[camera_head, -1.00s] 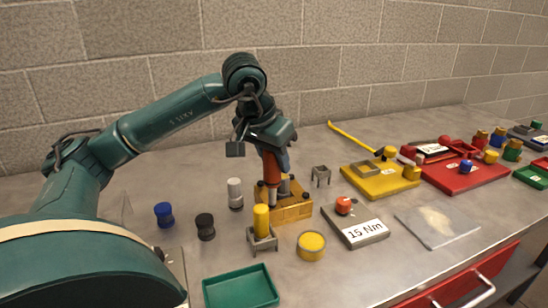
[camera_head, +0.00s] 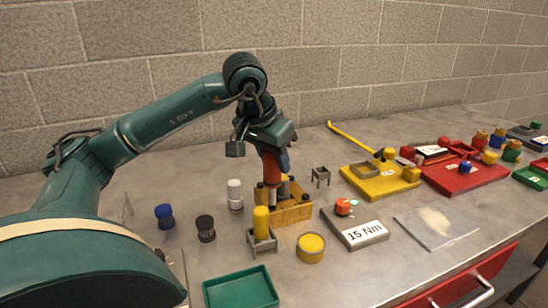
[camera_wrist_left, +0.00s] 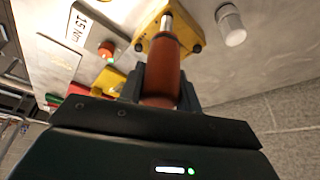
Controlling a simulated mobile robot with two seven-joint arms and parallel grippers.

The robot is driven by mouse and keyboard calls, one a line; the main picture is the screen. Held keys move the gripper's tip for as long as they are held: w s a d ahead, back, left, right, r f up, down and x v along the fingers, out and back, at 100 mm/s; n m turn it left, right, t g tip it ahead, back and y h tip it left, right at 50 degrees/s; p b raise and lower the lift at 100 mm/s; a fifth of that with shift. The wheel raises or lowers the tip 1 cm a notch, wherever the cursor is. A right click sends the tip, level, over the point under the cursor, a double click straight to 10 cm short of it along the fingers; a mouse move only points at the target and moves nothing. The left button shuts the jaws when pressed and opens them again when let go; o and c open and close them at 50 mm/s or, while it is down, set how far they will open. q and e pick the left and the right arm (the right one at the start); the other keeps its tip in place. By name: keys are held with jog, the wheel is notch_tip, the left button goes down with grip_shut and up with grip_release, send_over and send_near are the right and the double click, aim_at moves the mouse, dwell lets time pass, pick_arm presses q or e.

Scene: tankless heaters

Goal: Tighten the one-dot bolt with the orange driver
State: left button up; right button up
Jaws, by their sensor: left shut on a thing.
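My left gripper (camera_head: 272,150) is shut on the orange driver (camera_head: 271,170), which stands nearly upright with its tip down at the yellow block (camera_head: 293,212). In the left wrist view the orange driver (camera_wrist_left: 162,75) sits between the fingers, and its metal shaft reaches the yellow block (camera_wrist_left: 190,40). Dark bolt heads show at the block's corners. The gripper and driver hide part of the block, and I cannot make out any dot marks or whether the tip sits on a bolt. My right gripper is not in view.
A yellow cylinder stands in a small grey stand (camera_head: 262,242) in front of the block. White (camera_head: 235,195), black (camera_head: 206,229) and blue (camera_head: 164,216) cylinders stand left. A "15 Nm" plate (camera_head: 362,232) with an orange knob (camera_head: 343,207) lies right. A green tray (camera_head: 240,289) is at the front.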

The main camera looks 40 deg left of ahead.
pick_arm(q)
notch_tip(320, 180, up, 2)
jog(key=shift+r+p, duration=0.1)
jog(key=shift+p, duration=0.5)
notch_tip(320, 180, up, 2)
jog(key=shift+p, duration=0.85)
jog(key=shift+r+p, duration=0.6)
jog(key=shift+r, duration=0.1)
jog(key=shift+r+p, duration=0.5)
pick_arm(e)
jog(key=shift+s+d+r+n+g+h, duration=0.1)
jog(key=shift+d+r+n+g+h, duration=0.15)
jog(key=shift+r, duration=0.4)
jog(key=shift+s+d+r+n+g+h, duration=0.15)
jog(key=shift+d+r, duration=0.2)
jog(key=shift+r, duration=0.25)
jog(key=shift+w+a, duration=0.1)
